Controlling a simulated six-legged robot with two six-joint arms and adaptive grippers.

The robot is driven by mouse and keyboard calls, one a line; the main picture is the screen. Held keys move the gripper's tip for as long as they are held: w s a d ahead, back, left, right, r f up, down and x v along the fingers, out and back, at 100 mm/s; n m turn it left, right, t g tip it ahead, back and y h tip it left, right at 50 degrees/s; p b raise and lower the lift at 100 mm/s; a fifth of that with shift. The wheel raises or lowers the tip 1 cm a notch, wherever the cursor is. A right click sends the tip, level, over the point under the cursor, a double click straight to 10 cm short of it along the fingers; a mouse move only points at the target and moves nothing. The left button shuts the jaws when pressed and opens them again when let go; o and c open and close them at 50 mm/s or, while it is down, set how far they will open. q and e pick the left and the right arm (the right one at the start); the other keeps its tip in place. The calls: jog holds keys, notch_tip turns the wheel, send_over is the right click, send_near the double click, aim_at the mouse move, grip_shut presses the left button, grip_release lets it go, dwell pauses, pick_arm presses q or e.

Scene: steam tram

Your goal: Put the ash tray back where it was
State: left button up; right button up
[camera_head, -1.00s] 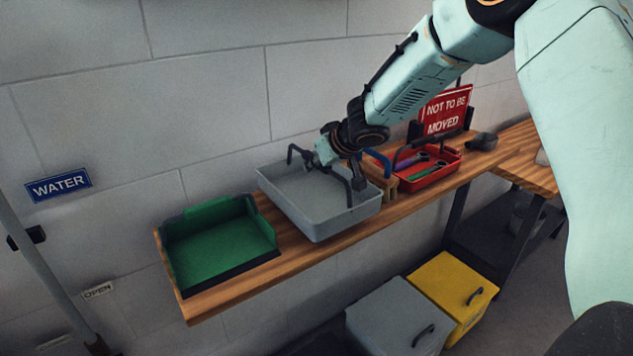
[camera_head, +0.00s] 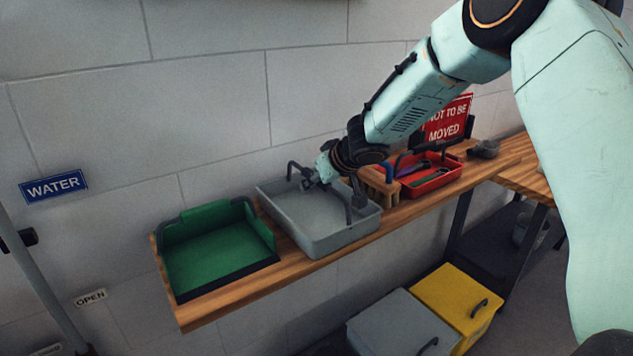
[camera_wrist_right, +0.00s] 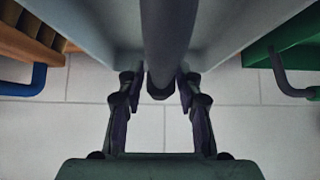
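The ash tray is the grey open tray (camera_head: 330,243) with a dark raised bar handle, in the head view. It sits level at the wooden bench between a green tray and a wooden block, and looks set down on the bench. My right gripper (camera_head: 312,180) is at the handle, coming in from the right. In the right wrist view the fingers (camera_wrist_right: 160,88) lie close on both sides of the dark handle bar (camera_wrist_right: 168,40), shut on it. Grey tray walls (camera_wrist_right: 225,30) show on either side. My left gripper is not in view.
The green tray (camera_head: 220,262) is close on the left. The wooden block (camera_head: 377,185) and red toolbox (camera_head: 432,180) are close on the right, before a red "not to be moved" sign (camera_head: 447,122). Grey (camera_head: 400,325) and yellow bins (camera_head: 455,300) stand below. The wall is behind.

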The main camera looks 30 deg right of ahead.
aim_at(339, 193)
jog(key=shift+w+f, duration=0.1)
jog(key=shift+w, duration=0.05)
jog(key=shift+r, duration=0.35)
jog(key=p+v, duration=0.2)
jog(key=v, duration=1)
jog(key=shift+f, duration=0.1)
jog(key=shift+f, duration=0.1)
